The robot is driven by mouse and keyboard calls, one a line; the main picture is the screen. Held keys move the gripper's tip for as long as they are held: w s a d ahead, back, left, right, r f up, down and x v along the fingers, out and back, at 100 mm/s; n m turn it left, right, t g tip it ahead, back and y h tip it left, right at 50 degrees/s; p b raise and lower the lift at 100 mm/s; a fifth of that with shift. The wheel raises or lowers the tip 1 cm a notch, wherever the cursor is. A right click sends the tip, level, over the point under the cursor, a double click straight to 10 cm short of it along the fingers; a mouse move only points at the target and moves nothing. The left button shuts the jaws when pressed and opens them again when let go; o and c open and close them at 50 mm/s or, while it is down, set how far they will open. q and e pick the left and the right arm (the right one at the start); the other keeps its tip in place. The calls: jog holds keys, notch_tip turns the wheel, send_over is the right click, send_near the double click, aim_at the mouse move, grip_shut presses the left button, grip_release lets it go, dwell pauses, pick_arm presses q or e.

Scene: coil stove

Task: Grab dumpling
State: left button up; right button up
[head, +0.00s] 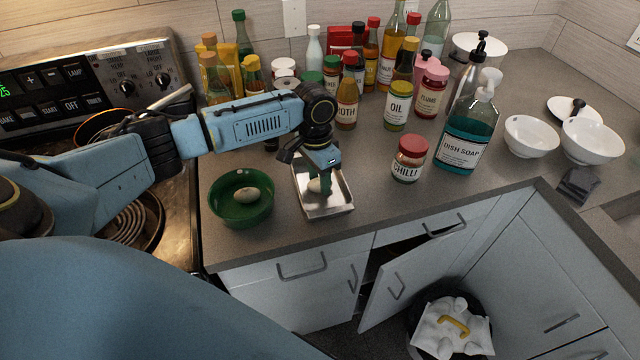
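A pale dumpling (314,186) lies in a small metal tray (327,206) on the counter, partly hidden by my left gripper. My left gripper (321,186) points down into the tray, with its fingers right at the dumpling. I cannot tell whether the fingers are closed on it or only beside it. My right gripper is not in view.
The coil stove (127,222) is left of the bowl. Bottles and jars crowd the back, with a chilli jar (408,160) and dish soap (466,139) right of the tray. White bowls (530,137) stand at the right. A cabinet door (420,270) hangs open below.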

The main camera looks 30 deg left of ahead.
pick_arm(q)
jog(key=shift+f, duration=0.3)
jog(key=c, duration=0.6)
